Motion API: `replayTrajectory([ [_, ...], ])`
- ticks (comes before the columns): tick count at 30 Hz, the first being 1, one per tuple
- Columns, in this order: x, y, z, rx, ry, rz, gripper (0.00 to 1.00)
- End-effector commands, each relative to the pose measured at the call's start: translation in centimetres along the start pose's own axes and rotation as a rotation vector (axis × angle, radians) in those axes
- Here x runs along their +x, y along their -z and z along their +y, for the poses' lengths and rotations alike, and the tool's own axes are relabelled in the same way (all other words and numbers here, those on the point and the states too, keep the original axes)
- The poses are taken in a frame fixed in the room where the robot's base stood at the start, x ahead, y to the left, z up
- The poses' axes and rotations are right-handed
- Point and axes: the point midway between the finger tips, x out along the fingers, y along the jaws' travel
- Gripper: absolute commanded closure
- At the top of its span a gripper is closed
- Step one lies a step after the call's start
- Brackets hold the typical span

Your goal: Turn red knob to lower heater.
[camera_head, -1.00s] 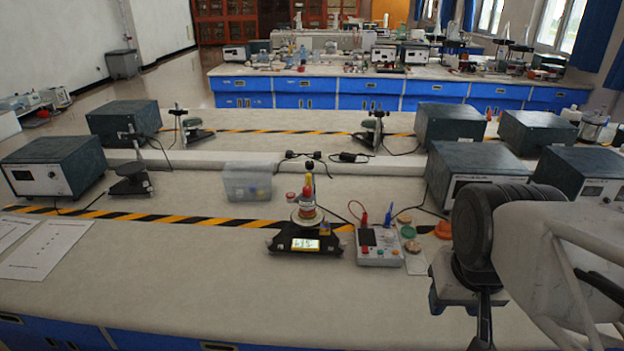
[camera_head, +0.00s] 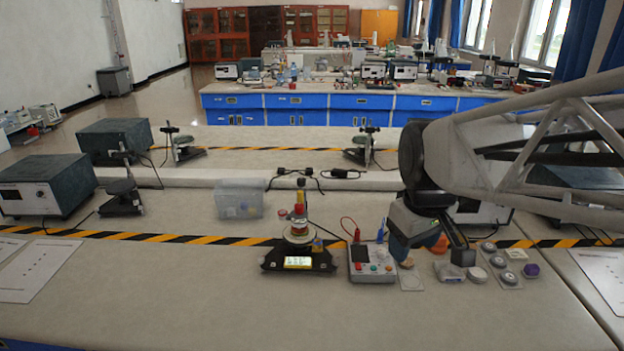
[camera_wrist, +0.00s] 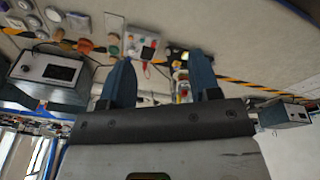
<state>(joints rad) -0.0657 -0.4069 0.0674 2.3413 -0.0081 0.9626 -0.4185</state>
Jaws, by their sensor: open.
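A small pale control box (camera_head: 372,277) stands on the bench at centre, with small red and green parts on its face and a red and a blue plug at its back. Which red part is the knob is too small to tell. Left of it is a black device (camera_head: 268,263) with a lit yellow display and a red and yellow stack (camera_head: 299,212) on it; I cannot tell whether it is the heater. My gripper (camera_head: 428,252) hangs open and empty to the right of the box. The wrist view shows its spread blue fingers (camera_wrist: 162,75), with the box (camera_wrist: 142,45) beyond them.
Several small discs and round parts (camera_head: 508,278) lie right of my gripper. A clear plastic bin (camera_head: 238,200) stands behind on the left. A dark instrument box (camera_head: 45,185) is at far left. The front of the bench is clear.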

Motion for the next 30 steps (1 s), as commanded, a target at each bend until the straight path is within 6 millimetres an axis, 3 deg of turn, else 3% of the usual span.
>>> replayTrajectory([
  [15, 1.4, 12.4, 1.5, -0.459, 0.04, -0.036, 0.43],
  [30, 5.2, 24.3, 1.3, -0.902, 0.089, -0.055, 0.43],
])
